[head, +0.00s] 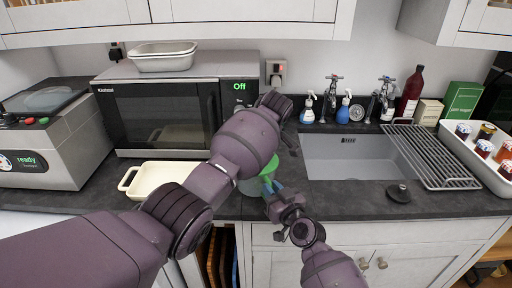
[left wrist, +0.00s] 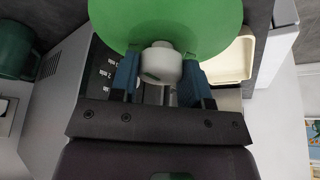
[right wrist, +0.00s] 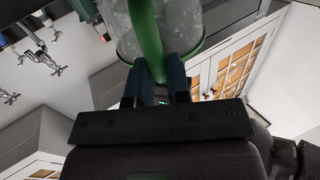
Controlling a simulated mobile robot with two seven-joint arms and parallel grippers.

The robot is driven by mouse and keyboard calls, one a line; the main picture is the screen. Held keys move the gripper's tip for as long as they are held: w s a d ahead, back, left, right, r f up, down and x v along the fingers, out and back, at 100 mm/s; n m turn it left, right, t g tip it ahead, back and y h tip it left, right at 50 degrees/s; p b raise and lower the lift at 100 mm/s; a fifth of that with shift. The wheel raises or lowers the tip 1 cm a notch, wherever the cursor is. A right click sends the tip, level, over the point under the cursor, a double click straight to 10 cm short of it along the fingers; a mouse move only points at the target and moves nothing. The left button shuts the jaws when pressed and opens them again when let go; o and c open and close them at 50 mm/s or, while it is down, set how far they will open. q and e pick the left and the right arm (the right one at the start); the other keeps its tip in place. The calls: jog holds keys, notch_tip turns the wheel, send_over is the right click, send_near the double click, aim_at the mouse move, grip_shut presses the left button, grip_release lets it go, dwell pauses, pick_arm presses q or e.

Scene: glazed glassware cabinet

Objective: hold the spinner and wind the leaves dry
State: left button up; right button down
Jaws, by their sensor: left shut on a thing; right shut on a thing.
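The salad spinner stands at the counter's front edge, mostly hidden behind my left arm; its green part (head: 270,166) shows in the head view. In the left wrist view its round green lid (left wrist: 165,20) carries a white knob (left wrist: 160,62). My left gripper (left wrist: 161,82) is shut on that knob. In the right wrist view the clear bowl (right wrist: 188,28) has an upright green handle (right wrist: 146,38), and pale shapes show inside. My right gripper (head: 272,188) is shut on this handle from the front. The leaves cannot be made out clearly.
A cream tray (head: 160,177) lies left of the spinner, before the microwave (head: 160,118). The sink (head: 350,158), with a black plug (head: 399,193) on its front rim, lies to the right. A drying rack (head: 432,158) and a white tray of jars (head: 455,131) stand beyond.

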pick_arm(q)
jog(key=n, duration=0.1)
jog(key=n+g, duration=0.1)
jog(key=n, duration=0.1)
jog(key=n+y, duration=0.1)
jog(key=shift+d+n+g, duration=0.25)
jog(key=shift+n+g, duration=0.05)
jog(key=shift+w+f+n+g, duration=0.1)
jog(key=shift+n+g, duration=0.2)
jog(key=shift+n, duration=0.6)
jog(key=shift+n, duration=0.4)
jog(key=shift+a, duration=0.1)
jog(key=o, duration=0.9)
jog(key=w+v, duration=0.1)
jog(key=v, duration=1.1)
jog(key=shift+s, duration=0.4)
